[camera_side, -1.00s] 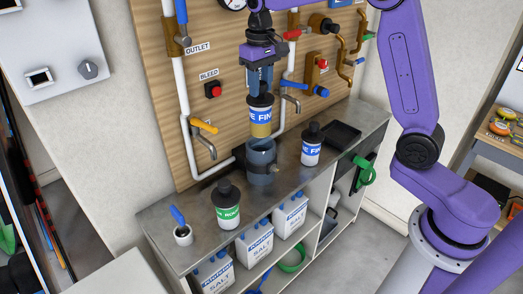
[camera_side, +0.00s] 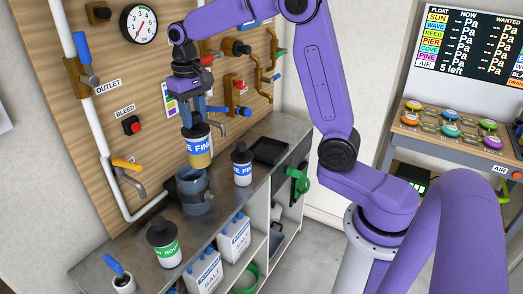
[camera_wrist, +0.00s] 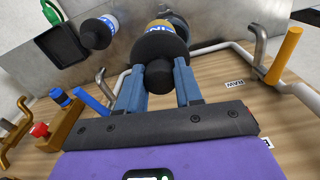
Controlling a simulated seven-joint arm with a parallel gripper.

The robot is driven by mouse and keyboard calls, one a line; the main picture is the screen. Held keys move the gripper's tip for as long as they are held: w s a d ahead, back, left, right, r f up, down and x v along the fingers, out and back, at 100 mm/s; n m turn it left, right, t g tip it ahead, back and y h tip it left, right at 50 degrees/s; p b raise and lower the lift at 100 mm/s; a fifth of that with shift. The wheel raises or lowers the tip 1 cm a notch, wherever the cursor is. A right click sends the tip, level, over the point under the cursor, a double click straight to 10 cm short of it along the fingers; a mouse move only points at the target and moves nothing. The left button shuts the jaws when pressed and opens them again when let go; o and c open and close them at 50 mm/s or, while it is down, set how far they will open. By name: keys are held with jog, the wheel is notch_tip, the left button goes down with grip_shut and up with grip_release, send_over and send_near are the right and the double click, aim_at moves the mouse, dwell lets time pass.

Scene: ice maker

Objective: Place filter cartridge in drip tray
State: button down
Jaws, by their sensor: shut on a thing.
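My gripper (camera_side: 196,116) is shut on a filter cartridge (camera_side: 200,150) with a blue-and-white FINE label and a yellowish lower end. It holds the cartridge upright just above the grey-blue housing cup (camera_side: 193,194); whether its end is still inside the rim is hard to tell. In the wrist view, the cartridge's black cap (camera_wrist: 160,48) is between the two blue fingers (camera_wrist: 158,88). The black drip tray (camera_side: 270,150) lies on the counter at the back right and looks empty. It also shows at the upper left of the wrist view (camera_wrist: 66,46).
A second blue-labelled cartridge (camera_side: 242,168) stands between the cup and the tray. A green-labelled cartridge (camera_side: 164,246) and a small pot with a blue handle (camera_side: 122,278) stand at the front. The pipe board (camera_side: 100,165) with taps rises close behind.

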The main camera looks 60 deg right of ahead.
jog(key=s+d+f, duration=0.1)
jog(key=s+d, duration=0.4)
jog(key=d, duration=0.4)
jog(key=s+d+f+n, duration=0.1)
jog(key=s+d, duration=0.3)
jog(key=d, duration=0.4)
jog(key=s+d+f, duration=0.1)
jog(key=s+d, duration=0.4)
jog(key=d, duration=0.4)
jog(key=w+d+f, duration=0.8)
jog(key=w+f, duration=0.3)
jog(key=f, duration=0.2)
jog(key=shift+w+d, duration=0.15)
jog(key=shift+w, duration=0.1)
jog(key=shift+f, duration=0.2)
jog(key=c, duration=0.8)
grip_release()
jog(key=shift+o, duration=0.2)
